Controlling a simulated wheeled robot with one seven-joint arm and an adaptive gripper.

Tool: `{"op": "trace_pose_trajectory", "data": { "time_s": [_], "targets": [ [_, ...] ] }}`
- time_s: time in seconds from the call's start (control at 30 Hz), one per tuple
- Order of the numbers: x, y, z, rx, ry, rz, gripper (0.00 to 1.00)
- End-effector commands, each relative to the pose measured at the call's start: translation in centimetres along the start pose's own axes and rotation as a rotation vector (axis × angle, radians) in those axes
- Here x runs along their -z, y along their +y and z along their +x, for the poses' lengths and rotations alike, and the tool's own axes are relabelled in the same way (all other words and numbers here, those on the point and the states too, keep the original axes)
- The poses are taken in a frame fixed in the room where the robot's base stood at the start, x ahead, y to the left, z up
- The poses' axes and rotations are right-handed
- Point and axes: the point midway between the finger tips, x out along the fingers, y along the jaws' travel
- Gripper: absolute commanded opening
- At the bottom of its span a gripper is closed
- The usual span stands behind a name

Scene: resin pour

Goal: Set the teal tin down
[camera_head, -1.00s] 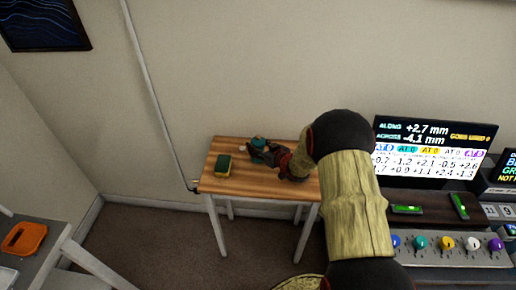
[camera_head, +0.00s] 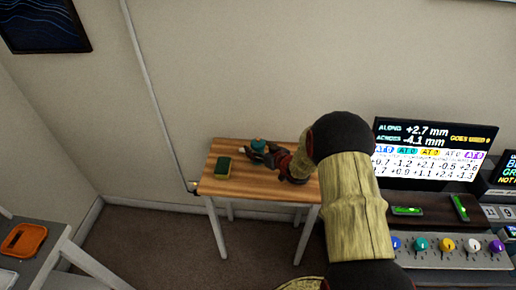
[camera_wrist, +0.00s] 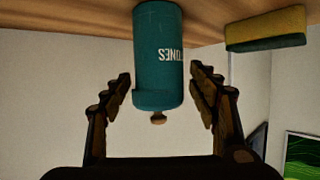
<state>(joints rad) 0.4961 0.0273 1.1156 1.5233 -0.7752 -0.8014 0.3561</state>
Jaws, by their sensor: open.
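The teal tin (camera_wrist: 158,60) stands on the small wooden table (camera_head: 285,180). In the wrist view the picture is upside down, with white lettering on the tin and a small knob on its lid. My gripper (camera_wrist: 159,88) is open, with one finger on each side of the tin and a visible gap to each. In the head view the tin (camera_head: 258,144) shows as a small teal shape just left of my gripper (camera_head: 267,152), partly hidden by it.
A green and yellow sponge (camera_head: 222,169) lies on the table, left of the tin. A screen (camera_head: 430,150) and a panel with several coloured knobs (camera_head: 446,246) stand to the right. An orange tray (camera_head: 24,239) is at the far left. The table's front left is clear.

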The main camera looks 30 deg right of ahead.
Motion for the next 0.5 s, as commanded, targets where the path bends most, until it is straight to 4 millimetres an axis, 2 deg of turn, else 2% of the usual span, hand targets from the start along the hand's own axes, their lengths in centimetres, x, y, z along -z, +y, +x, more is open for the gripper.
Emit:
{"op": "trace_pose_trajectory", "data": {
  "time_s": [0.17,0.5],
  "targets": [
    [0.4,0.1,-1.7,-0.002,0.000,0.000,0.60],
    [0.5,0.1,-8.6,-0.002,0.001,0.001,0.60]
  ]
}}
